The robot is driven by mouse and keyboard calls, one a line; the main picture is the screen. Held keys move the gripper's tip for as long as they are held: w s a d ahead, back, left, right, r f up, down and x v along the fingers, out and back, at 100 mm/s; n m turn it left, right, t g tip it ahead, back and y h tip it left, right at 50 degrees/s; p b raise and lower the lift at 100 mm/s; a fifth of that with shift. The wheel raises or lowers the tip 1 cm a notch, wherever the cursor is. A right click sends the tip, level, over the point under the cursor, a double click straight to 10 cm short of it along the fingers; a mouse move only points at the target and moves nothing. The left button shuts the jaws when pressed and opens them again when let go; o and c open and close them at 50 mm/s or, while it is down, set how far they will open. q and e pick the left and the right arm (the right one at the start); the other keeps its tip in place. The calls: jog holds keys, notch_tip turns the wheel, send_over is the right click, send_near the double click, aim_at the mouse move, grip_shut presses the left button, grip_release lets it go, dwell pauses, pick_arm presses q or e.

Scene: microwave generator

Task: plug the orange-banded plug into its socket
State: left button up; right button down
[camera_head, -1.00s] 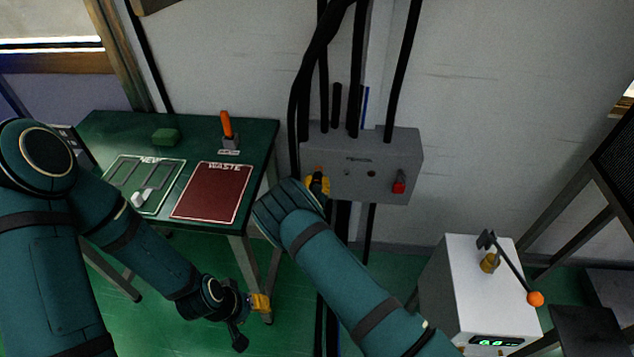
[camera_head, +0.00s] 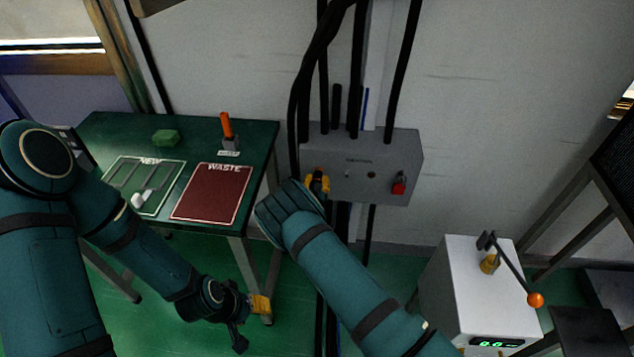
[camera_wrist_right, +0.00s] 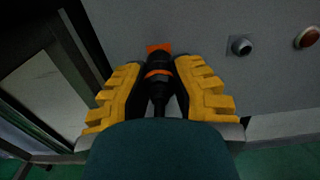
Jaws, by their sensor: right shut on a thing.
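My right gripper (camera_head: 318,185) is at the lower left of the grey control box (camera_head: 350,152) on the wall. In the right wrist view its yellow fingers (camera_wrist_right: 160,95) are shut on a black plug with an orange band (camera_wrist_right: 158,73). The plug points at the box face, its front end against or very close to an orange-marked spot (camera_wrist_right: 158,48), which I take to be the socket. The plug's front hides the socket opening, so I cannot tell how deep it sits. My left gripper (camera_head: 252,318) hangs low, away from the box; its finger opening is unclear.
A red knob (camera_head: 399,184) sits on the box's right side. Black cables (camera_head: 324,80) run above it. The green table (camera_head: 255,135) with a red waste mat (camera_head: 212,193) stands left. A white cabinet (camera_head: 440,290) with an orange-tipped lever (camera_head: 535,299) stands lower right.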

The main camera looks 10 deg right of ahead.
jog(key=shift+w+d, duration=0.15)
jog(key=shift+w, duration=0.4)
jog(key=c, duration=0.9)
grip_release()
jog(key=shift+s, duration=0.1)
jog(key=v, duration=1.2)
jog(key=shift+r, duration=0.1)
jog(key=shift+d, duration=0.1)
